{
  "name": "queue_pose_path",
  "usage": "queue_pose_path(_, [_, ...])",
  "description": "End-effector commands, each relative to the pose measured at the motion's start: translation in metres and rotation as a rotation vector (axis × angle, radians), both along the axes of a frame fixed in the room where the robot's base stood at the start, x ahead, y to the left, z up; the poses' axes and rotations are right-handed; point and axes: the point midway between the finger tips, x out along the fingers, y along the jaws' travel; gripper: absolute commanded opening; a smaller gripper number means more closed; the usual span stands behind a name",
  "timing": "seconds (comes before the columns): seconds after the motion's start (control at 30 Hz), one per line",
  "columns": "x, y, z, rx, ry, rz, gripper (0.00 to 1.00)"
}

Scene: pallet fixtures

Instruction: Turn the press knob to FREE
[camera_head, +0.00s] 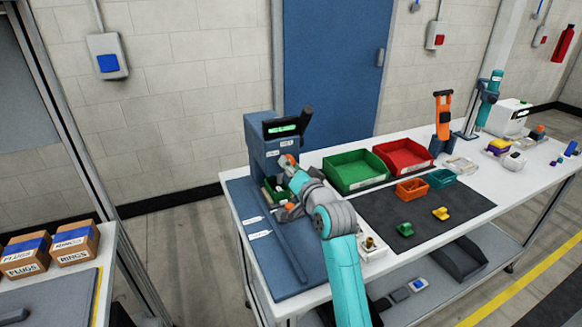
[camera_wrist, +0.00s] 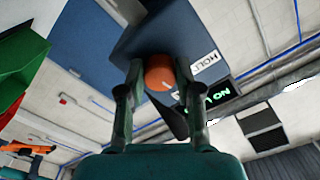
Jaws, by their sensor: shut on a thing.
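The blue press (camera_head: 262,135) stands on the left end of the white table, with a lit green display on its upper front. Its round orange knob (camera_wrist: 158,74) shows in the wrist view, between my fingers. My gripper (camera_wrist: 159,66) is shut on the knob from both sides. In the head view my gripper (camera_head: 289,166) is at the press front, and my wrist partly hides the knob there. The green display (camera_wrist: 208,97) shows "NO L", the rest hidden. The FREE label cannot be read.
A green bin (camera_head: 355,184) and a red bin (camera_head: 403,170) stand right of the press. A dark mat (camera_head: 375,207) holds small orange, teal, green and yellow parts. A black handle (camera_head: 307,117) sticks up at the press's upper right.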

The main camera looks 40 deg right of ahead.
Motion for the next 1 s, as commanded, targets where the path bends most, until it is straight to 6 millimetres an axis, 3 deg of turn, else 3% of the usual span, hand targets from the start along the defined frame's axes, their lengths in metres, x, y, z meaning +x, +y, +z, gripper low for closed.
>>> queue_pose_path(0.3, [0.0001,0.0004,-0.0003,0.109,-0.030,0.000,0.00])
queue_pose_path(0.83, [0.0001,0.0003,-0.0004,0.130,-0.036,0.000,0.00])
queue_pose_path(0.87, [0.0001,0.0003,-0.0004,0.130,-0.036,0.000,0.41])
queue_pose_path(0.93, [0.0001,0.0003,-0.0004,0.129,-0.036,0.000,0.59])
queue_pose_path(1.0, [0.0001,0.0003,-0.0003,0.129,-0.036,0.000,0.59])
